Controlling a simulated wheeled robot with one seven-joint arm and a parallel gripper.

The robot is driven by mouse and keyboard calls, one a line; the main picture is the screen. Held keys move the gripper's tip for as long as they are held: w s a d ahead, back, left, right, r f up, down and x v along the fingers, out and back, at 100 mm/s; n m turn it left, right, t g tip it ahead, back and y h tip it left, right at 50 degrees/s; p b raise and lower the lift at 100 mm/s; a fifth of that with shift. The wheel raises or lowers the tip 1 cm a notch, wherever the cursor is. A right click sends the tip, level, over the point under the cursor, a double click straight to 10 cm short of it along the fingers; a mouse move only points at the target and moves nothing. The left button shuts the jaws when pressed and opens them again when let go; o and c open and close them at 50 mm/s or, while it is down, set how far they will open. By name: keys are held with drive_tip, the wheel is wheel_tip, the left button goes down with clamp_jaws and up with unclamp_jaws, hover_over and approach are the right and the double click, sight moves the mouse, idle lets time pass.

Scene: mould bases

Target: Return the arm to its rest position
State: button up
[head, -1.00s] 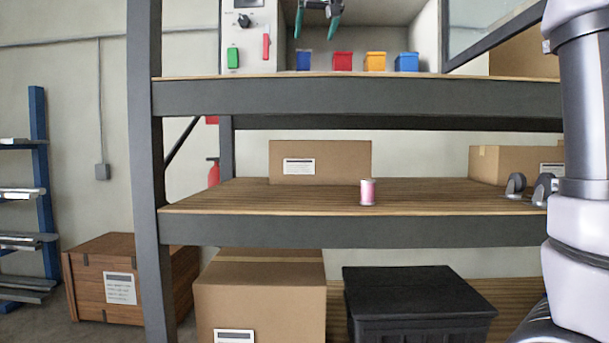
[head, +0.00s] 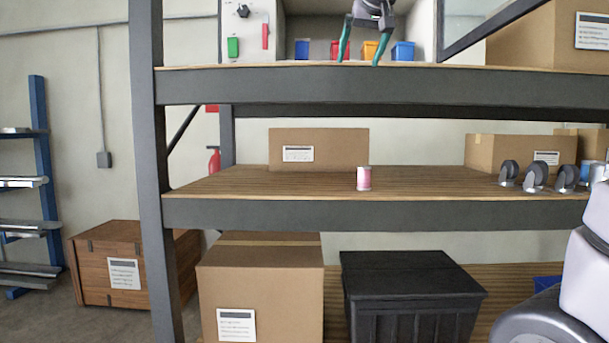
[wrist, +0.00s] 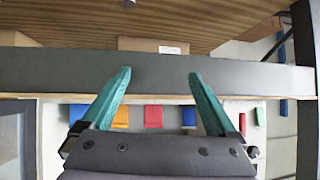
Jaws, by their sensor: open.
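My gripper (head: 360,55) is at the top of the head view, with its two green fingers spread apart and nothing between them. It hangs in front of the top shelf (head: 370,88), before the small coloured bins. In the wrist view my gripper (wrist: 158,85) is also open and empty, with its fingers reaching over the dark shelf beam (wrist: 150,70). The rest of my arm is mostly out of the head view; one pale link of mine shows at the lower right.
A pink-and-white spool (head: 364,178) stands on the middle shelf near a cardboard box (head: 330,142). Dark casters (head: 536,176) stand at the right. Blue, red and yellow bins stand behind my gripper, including a blue bin (head: 403,50). A black crate (head: 410,280) sits below.

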drive_tip(key=s+d+f+m+g, duration=0.1)
drive_tip(key=s+d+f, duration=0.3)
drive_tip(key=f, duration=0.5)
drive_tip(key=s+d+f+m+g, duration=0.1)
drive_tip(key=s+d+f, duration=0.3)
drive_tip(key=s+f, duration=0.5)
drive_tip(key=s+d+f+m+g, duration=0.1)
drive_tip(key=s+d+f+m, duration=0.1)
drive_tip(key=s+f, duration=0.5)
wheel_tip(320, 180, down, 2)
drive_tip(key=shift+d+f+m+g+y, duration=0.15)
drive_tip(key=shift+d+m+g+y, duration=0.2)
drive_tip(key=shift+d, duration=0.55)
